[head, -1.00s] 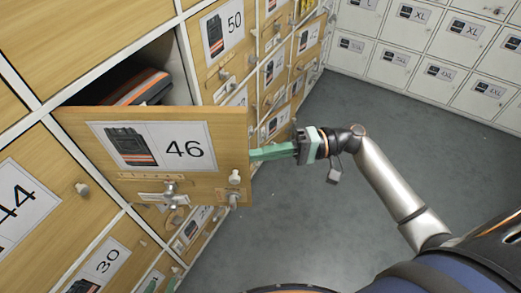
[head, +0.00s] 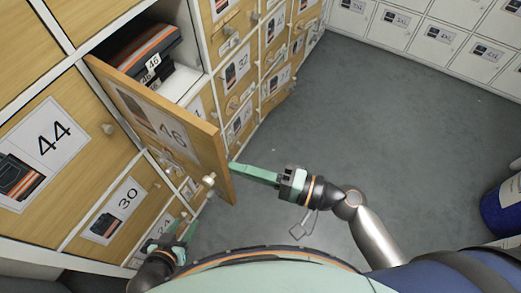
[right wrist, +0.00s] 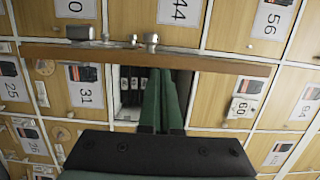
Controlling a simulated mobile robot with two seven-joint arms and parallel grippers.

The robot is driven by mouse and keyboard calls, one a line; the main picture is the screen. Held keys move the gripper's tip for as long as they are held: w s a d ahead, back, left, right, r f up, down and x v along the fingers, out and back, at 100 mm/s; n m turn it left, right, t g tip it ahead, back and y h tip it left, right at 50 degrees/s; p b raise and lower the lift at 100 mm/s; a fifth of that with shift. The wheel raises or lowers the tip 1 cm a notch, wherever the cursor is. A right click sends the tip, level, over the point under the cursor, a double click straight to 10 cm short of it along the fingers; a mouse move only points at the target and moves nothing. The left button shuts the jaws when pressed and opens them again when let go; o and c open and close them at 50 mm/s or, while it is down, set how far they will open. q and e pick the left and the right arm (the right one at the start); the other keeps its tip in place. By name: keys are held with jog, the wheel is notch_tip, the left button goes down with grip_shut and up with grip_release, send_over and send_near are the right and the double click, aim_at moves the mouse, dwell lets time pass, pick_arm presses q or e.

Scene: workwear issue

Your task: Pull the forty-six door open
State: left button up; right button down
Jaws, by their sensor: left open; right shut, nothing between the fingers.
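The wooden door marked 46 (head: 165,125) stands swung well out from its compartment, with its free edge toward me. Its brown edge (right wrist: 225,63) crosses the right wrist view. Inside the open compartment is a dark garment with orange and pale stripes (head: 143,52), above dark items with 46 tags (head: 153,75). My right gripper (head: 234,168) is shut and empty, its green fingertips by the door's free edge. I cannot tell whether they touch it. Those fingers also show in the right wrist view (right wrist: 162,80). My left gripper (head: 180,228) is open, low below the door.
Shut doors 44 (head: 55,130) and 30 (head: 115,212) lie left of and below the open door. More small lockers with knobs (head: 240,75) run along behind it. White lockers (head: 400,20) line the far wall. The grey floor (head: 350,110) between is clear.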

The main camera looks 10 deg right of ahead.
pick_arm(q)
jog(key=shift+d, duration=0.15)
pick_arm(e)
jog(key=shift+s+a, duration=1.15)
jog(key=shift+s, duration=0.2)
jog(key=shift+w, duration=0.1)
